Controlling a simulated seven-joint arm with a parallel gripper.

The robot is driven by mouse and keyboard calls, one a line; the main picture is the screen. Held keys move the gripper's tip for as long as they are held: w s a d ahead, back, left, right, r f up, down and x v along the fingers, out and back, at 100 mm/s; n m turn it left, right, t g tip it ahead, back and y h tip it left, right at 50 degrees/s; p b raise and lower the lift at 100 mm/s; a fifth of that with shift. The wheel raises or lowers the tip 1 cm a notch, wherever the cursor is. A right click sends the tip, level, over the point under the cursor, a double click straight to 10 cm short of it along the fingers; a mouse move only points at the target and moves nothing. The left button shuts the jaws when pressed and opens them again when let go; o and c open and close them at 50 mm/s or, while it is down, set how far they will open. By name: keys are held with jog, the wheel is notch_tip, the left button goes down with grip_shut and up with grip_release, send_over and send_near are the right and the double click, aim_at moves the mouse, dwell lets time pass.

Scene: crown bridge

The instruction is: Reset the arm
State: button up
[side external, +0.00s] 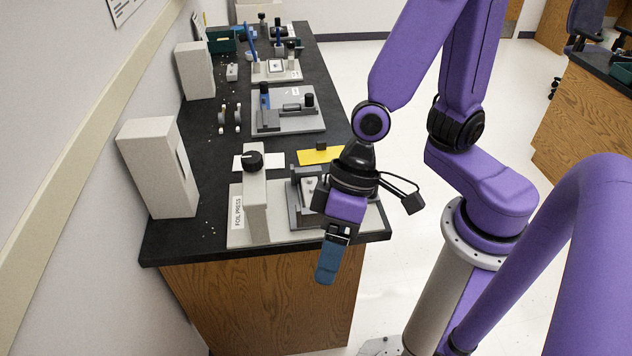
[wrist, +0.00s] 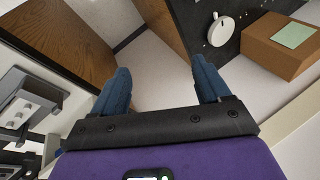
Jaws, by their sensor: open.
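My gripper (side external: 327,268) hangs at the near end of the black bench, in front of the foil press (side external: 256,205) and its grey fixture. Its blue fingers stand apart in the wrist view (wrist: 160,66), with nothing between them. In the side view the fingers overlap into one shape, below the level of the bench top.
The black bench top (side external: 205,238) holds a pale box (side external: 157,167), a yellow card (side external: 320,156) and a grey fixture (side external: 288,113) with a blue knob. More fixtures stand farther back. The floor right of the bench is open. A wooden cabinet stands far right.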

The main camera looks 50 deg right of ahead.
jog(key=s+d+r+n+h, duration=0.1)
jog(key=d+r+n+h, duration=0.1)
jog(key=d, duration=0.6)
jog(key=s+d+r+n+h, duration=0.1)
jog(key=d+r+n+h, duration=0.1)
jog(key=d+n, duration=0.3)
jog(key=d+r, duration=0.1)
jog(key=d, duration=0.3)
jog(key=shift+d+r+h, duration=0.15)
jog(key=shift+r+h, duration=0.05)
jog(key=shift+h, duration=0.1)
